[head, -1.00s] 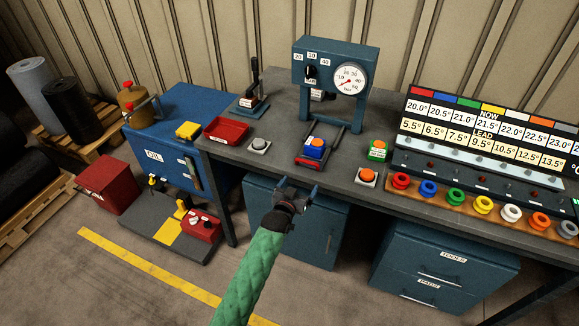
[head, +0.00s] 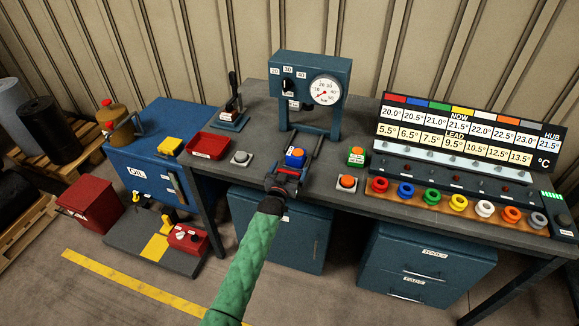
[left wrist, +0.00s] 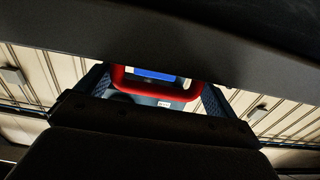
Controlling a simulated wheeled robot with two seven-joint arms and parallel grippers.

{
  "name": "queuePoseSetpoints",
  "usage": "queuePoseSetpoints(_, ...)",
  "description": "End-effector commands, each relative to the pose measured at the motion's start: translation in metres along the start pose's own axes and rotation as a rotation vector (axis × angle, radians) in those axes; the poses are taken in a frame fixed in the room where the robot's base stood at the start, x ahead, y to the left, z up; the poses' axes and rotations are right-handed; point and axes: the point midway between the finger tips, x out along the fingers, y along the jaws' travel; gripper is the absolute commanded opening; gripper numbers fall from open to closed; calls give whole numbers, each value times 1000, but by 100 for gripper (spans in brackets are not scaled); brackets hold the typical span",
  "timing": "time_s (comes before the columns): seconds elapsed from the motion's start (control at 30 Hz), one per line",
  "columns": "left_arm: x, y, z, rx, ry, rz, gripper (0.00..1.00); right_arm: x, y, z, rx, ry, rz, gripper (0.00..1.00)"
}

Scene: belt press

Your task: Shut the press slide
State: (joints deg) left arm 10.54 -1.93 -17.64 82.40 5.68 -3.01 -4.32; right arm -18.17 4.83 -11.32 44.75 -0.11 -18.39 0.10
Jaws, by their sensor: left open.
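The teal press (head: 305,66) with its round gauge stands at the back of the grey bench. Its slide (head: 316,147) sticks out toward me on dark rails and carries a blue block with an orange top (head: 295,157). My left gripper (head: 285,178) is open at the slide's front end and covers much of it. In the left wrist view a red handle bar (left wrist: 158,93) lies between the two fingers, with blue behind it. I cannot tell whether the fingers touch it. My right gripper is not in view.
A grey button (head: 241,158) and a red tray (head: 208,146) lie left of the slide. An orange button (head: 347,182) and a green-and-orange block (head: 356,156) are to its right. A row of coloured spools (head: 432,196) stands farther right.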

Motion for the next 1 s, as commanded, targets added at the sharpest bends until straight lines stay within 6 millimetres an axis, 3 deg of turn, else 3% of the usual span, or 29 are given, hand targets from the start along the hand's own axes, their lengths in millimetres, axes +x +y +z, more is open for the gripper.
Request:
queuePoseSetpoints(0.43,9,0,0,0,0,0,94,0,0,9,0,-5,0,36)
queuePoseSetpoints(0.7,9,-1,0,0,0,-1,43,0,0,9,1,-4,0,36)
queuePoseSetpoints(0.87,16,-1,3,1,1,-1,43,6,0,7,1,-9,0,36)
queuePoseSetpoints(1.0,33,-2,4,2,2,-2,43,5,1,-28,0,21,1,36)
